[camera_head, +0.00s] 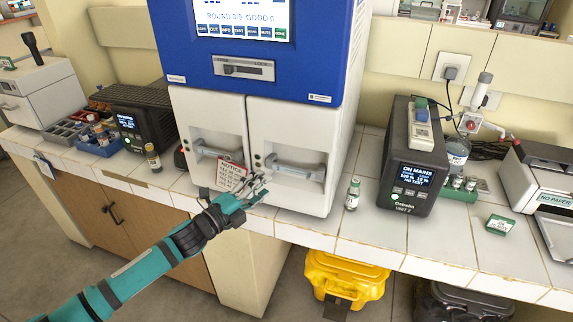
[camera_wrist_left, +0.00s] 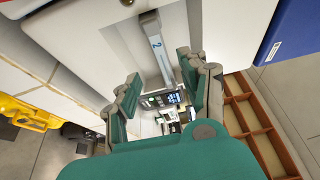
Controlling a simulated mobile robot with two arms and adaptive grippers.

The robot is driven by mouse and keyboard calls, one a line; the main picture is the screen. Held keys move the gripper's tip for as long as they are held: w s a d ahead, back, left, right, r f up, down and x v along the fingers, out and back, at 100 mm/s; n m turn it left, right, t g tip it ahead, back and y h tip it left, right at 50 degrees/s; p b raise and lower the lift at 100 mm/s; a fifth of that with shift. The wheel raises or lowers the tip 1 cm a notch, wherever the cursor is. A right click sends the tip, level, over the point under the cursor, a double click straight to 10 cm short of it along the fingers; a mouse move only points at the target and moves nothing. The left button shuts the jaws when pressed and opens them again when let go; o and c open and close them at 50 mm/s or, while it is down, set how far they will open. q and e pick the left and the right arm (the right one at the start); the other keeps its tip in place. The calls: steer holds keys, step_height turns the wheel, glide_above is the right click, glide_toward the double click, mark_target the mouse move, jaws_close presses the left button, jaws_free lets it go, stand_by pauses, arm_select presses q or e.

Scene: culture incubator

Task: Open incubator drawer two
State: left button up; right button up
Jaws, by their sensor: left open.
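The blue and white incubator (camera_head: 268,60) stands on the tiled counter. Its white lower front has a left drawer with a grey handle (camera_head: 215,152) and a right drawer with a grey handle (camera_head: 296,170). Both look closed. My left gripper (camera_head: 256,190) is open and empty in front of the lower fronts, below the handles in the head view. In the left wrist view, a grey handle marked 2 (camera_wrist_left: 158,50) runs between the open fingers of my left gripper (camera_wrist_left: 160,80), seemingly ahead of them; contact cannot be told. My right gripper is not seen.
A small vial (camera_head: 352,193) and a black device (camera_head: 411,165) stand right of the incubator. A brown vial (camera_head: 153,158) stands left. A yellow bin (camera_head: 343,278) is under the counter.

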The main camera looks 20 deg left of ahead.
mark_target(285, 170)
arm_select(q)
steer(key=x, duration=0.4)
steer(key=p+x, duration=0.1)
steer(key=x, duration=0.1)
steer(key=shift+r, duration=0.25)
steer(key=x, duration=0.3)
steer(key=shift+w+d+f+p, duration=0.1)
steer(key=shift+w+f+p, duration=0.1)
steer(key=shift+p, duration=0.2)
steer(key=shift+w+d, duration=0.15)
steer(key=shift+w, duration=0.15)
steer(key=c, duration=0.9)
jaws_close()
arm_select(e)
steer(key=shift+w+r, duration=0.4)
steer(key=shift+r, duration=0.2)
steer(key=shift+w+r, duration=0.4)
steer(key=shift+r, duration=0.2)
arm_select(q)
steer(key=shift+f, duration=0.1)
